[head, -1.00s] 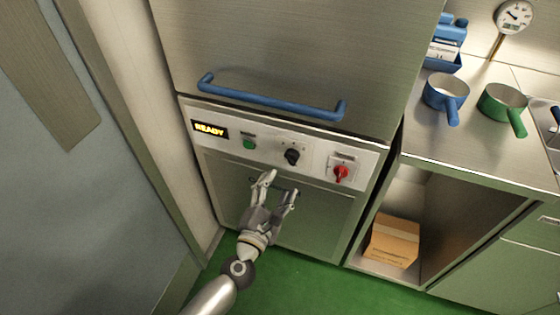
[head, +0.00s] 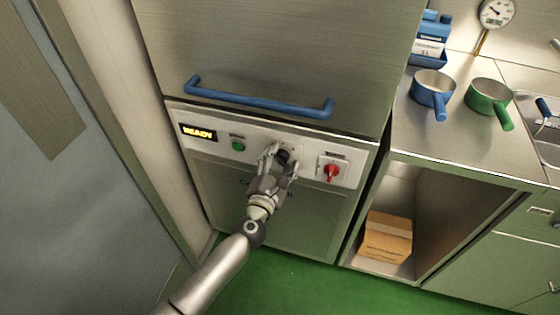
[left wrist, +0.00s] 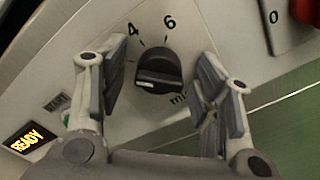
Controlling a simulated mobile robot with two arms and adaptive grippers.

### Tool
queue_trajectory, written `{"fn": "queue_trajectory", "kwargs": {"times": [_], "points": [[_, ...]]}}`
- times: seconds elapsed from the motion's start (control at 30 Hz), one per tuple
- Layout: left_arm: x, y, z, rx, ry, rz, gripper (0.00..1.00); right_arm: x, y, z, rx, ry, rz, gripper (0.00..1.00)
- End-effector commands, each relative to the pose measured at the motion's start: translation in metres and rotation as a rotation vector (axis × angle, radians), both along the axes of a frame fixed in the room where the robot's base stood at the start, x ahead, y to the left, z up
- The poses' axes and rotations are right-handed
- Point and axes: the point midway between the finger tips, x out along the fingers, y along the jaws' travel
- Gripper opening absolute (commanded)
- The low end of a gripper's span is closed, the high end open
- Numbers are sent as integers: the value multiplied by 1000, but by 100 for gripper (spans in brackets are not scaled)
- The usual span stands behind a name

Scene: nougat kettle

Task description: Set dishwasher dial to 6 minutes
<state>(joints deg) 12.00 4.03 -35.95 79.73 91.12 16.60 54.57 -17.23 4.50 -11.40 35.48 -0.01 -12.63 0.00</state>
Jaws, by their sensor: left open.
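The dishwasher dial (head: 283,156) is a black round knob on the light control panel. In the left wrist view the dial (left wrist: 158,68) shows a pale line low on its face, running toward the left. The marks 4 (left wrist: 132,29), 6 (left wrist: 170,22) and "min" (left wrist: 178,98) are printed around it. My left gripper (head: 281,163) is open, with one finger on each side of the dial. In the left wrist view a gap shows between the dial and both fingers. My right gripper is not in view.
A READY display (head: 198,133) and a green button (head: 238,145) are left of the dial, and a red switch (head: 331,172) is to its right. A blue handle (head: 262,103) runs above the panel. A counter with blue (head: 433,88) and green (head: 489,94) pans stands at right.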

Motion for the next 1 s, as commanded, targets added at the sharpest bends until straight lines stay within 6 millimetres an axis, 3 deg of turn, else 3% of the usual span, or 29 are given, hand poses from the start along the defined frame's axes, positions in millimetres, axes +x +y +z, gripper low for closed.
{"fn": "queue_trajectory", "kwargs": {"times": [0.07,0.43,0.77,1.0], "points": [[0,0,0,0,0,0,58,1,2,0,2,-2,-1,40],[0,0,0,0,-1,-1,12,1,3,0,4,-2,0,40],[-1,-1,1,45,-15,-1,12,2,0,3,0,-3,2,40],[-1,-1,1,184,-59,1,12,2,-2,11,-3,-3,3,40]]}}
